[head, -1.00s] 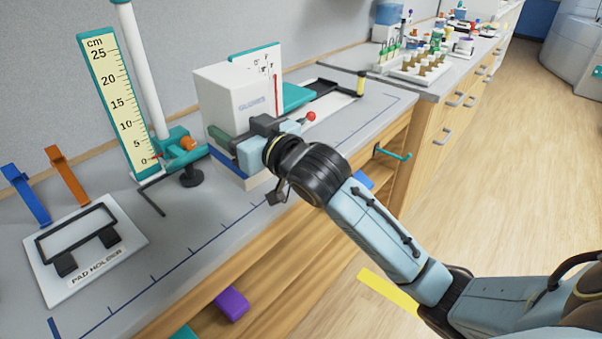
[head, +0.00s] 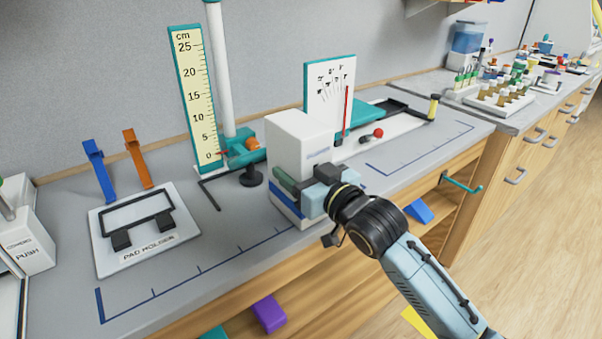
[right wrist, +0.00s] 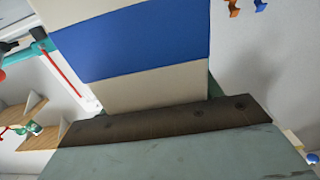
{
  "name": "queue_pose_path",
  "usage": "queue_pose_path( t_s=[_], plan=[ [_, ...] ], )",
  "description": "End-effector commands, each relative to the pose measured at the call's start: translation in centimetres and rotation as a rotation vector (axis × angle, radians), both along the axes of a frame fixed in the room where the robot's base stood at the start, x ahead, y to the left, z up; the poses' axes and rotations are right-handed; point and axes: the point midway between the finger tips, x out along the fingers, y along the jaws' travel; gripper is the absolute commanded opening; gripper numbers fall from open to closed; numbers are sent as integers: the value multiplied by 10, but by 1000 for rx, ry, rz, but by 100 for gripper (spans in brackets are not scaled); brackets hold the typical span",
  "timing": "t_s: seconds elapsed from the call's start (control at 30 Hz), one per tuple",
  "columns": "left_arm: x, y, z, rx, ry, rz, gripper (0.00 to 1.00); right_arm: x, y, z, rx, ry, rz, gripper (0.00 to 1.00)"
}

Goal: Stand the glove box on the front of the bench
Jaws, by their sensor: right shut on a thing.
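The glove box (head: 299,137) is a white box with a blue band low on its side. It is upright near the front edge of the bench (head: 237,213), and I cannot tell whether its base touches the bench top. In the right wrist view its white and blue side (right wrist: 140,42) fills the upper middle. My right gripper (head: 303,186) is shut on the lower part of the box from the front right. Its fingers partly hide the box's lower side. My left gripper is out of view.
A pad holder (head: 145,228) lies to the left. A centimetre scale (head: 193,95) and a white post stand behind. A dial card (head: 330,95) and a track with a red knob (head: 378,133) are to the right. A blue marked line runs along the bench front, with clear surface left of the box.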

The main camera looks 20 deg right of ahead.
Motion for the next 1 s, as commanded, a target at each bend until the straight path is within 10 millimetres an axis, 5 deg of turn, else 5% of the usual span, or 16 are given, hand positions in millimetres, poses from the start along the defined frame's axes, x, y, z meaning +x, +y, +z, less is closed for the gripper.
queue_pose_path(
  t_s=[0.37, 0.4, 0.53, 1.0],
  plan=[
    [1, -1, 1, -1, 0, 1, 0, 0, 0, -2, 1, -3, 0, 30],
    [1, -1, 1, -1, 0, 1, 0, 0, 0, -3, 0, 0, 0, 67],
    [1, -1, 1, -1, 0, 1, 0, 0, 0, -3, 0, 0, 0, 84],
    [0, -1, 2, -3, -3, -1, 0, -12, -5, -1, 0, 0, -1, 85]
  ],
)
